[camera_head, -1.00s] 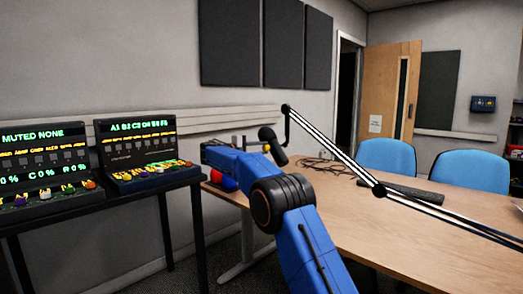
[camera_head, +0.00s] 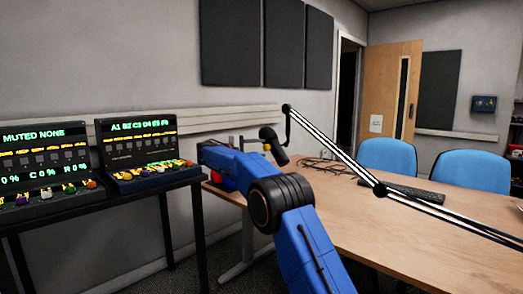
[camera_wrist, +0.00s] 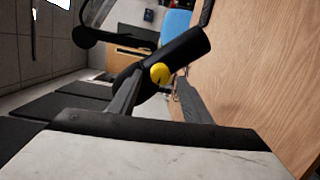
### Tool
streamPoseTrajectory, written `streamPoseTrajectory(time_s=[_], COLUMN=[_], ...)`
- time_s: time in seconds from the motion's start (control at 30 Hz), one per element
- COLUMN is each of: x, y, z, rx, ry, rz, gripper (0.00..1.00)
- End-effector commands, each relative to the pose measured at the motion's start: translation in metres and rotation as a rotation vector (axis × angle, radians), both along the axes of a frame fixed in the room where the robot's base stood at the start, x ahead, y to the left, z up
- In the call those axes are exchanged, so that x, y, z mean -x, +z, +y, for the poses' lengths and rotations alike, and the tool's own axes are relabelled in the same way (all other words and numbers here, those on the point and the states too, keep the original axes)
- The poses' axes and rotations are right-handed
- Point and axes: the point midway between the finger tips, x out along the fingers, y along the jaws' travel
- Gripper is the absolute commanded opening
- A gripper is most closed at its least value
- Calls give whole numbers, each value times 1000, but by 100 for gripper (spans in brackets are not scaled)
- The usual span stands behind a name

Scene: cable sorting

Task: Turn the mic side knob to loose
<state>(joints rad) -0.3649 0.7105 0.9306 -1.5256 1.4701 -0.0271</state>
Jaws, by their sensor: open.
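The black microphone (camera_head: 272,145) hangs tilted from its boom arm over the far left part of the table; its body also shows in the wrist view (camera_wrist: 188,54). Its round yellow side knob (camera_wrist: 160,74) faces the wrist camera, with a small dark mark on it. My gripper (camera_wrist: 158,84) is open, with one finger left and one right of the knob in the picture. I see no clear contact, and cannot tell how near the fingertips are in depth. In the head view my blue arm reaches toward the mic.
The striped boom arm (camera_head: 340,150) slants across the wooden table (camera_head: 400,235). A dark keyboard-like object (camera_head: 415,192) and loose cables (camera_head: 325,165) lie on the table. Red and blue round things (camera_head: 222,181) sit beside my arm. Two control panels (camera_head: 140,150) stand at left.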

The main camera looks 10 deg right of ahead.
Motion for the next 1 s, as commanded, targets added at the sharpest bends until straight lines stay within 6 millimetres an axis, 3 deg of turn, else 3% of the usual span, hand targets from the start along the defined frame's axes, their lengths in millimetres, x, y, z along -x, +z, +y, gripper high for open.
streamPoseTrajectory(time_s=[0.6,0.8,1.0], x=[53,65,70], y=[6,7,8], z=[108,132,142], rx=[0,0,0], ry=[2,1,0], rz=[0,0,0], gripper=[44,44,44])
